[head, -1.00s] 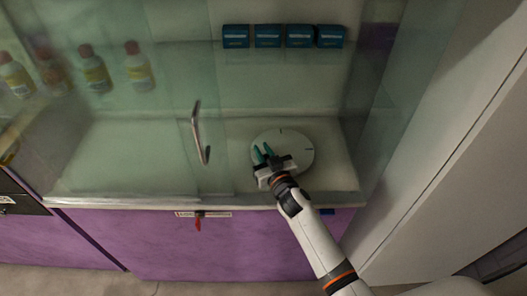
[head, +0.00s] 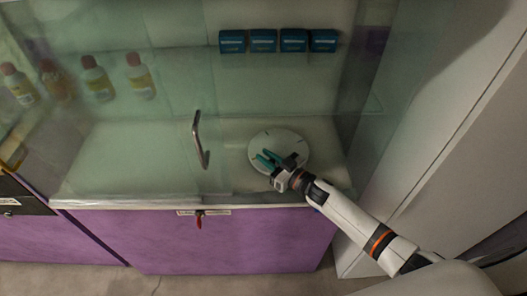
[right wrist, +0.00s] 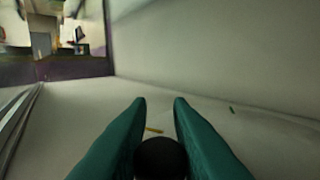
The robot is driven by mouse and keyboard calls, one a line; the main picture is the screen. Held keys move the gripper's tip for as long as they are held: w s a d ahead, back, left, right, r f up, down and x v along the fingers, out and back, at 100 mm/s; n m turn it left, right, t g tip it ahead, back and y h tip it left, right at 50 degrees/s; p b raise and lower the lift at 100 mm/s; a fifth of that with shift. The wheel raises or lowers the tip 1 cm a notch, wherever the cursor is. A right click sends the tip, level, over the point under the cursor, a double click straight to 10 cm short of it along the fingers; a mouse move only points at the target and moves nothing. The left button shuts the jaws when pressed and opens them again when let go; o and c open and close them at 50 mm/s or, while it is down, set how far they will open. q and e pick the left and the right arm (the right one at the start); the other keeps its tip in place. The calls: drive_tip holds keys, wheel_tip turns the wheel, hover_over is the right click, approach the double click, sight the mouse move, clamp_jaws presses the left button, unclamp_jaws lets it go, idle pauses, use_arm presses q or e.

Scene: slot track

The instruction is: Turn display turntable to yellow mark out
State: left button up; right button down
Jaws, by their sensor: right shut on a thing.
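The display turntable (head: 287,137) is a pale round disc at the right end of the case floor. Dark marks show on it, too small in the head view to tell their colours. My right gripper (head: 264,157) is over the disc's left front part. In the right wrist view, its green fingers are shut on a dark round knob (right wrist: 160,158). A yellow mark (right wrist: 153,129) lies just beyond the knob, between the fingertips, and a small green mark (right wrist: 232,110) lies to the right. My left gripper is not in view.
A sliding glass pane with a metal handle (head: 198,138) stands left of the turntable. Several blue boxes (head: 263,41) and bottles (head: 139,76) sit on the shelf behind. A red key-like piece (head: 199,222) hangs on the purple front. A pale wall closes the right side.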

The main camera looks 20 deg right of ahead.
drive_tip(key=shift+s+d+n+g+y+b, duration=0.2)
drive_tip(key=shift+s+d+n+g+y, duration=0.1)
drive_tip(key=shift+n+g+y, duration=0.4)
drive_tip(key=shift+s+d+n+g+y+b, duration=0.2)
drive_tip(key=shift+n+g+y, duration=0.25)
drive_tip(key=shift+y, duration=0.35)
drive_tip(key=c, duration=1.3)
unclamp_jaws()
drive_tip(key=shift+r, duration=0.1)
wheel_tip(320, 180, up, 10)
drive_tip(key=p, duration=0.9)
drive_tip(key=shift+c, duration=0.2)
